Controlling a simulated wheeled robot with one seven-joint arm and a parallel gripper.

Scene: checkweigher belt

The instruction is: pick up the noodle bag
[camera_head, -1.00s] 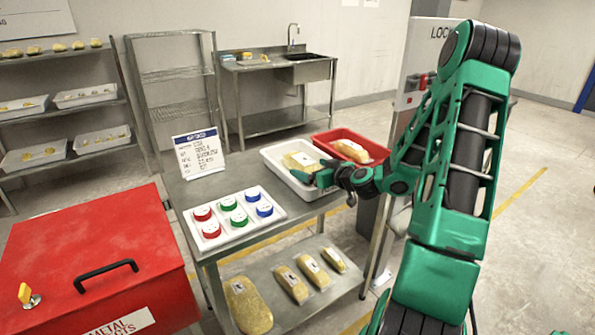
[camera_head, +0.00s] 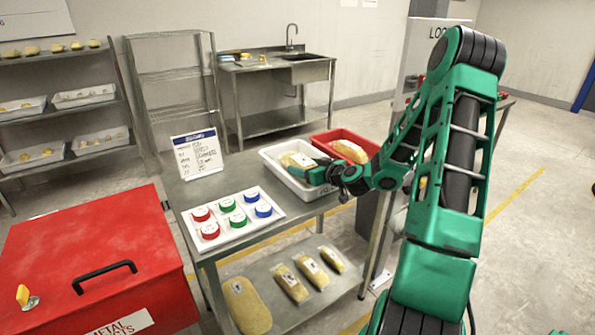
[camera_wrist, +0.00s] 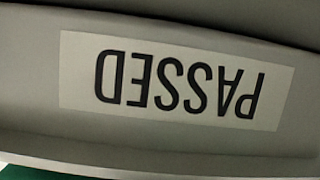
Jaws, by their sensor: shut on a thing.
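A yellowish noodle bag (camera_head: 291,159) with a white label is in the white tray (camera_head: 272,168) on the steel table. My gripper (camera_head: 308,174) reaches into this tray from the right and is shut on the bag's near right side. The fingers partly hide the bag, and I cannot tell whether it is clear of the tray floor. The wrist view shows the tray wall close up with an upside-down "PASSED" label (camera_wrist: 178,82); neither bag nor fingertips can be made out there.
A red tray (camera_head: 372,146) with another bag (camera_head: 350,151) stands just behind. A white holder (camera_head: 262,226) with red, green and blue discs and a sign (camera_head: 197,154) are on the table (camera_head: 200,188). Several bags lie on the lower shelf. A red box (camera_head: 90,250) is at left.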

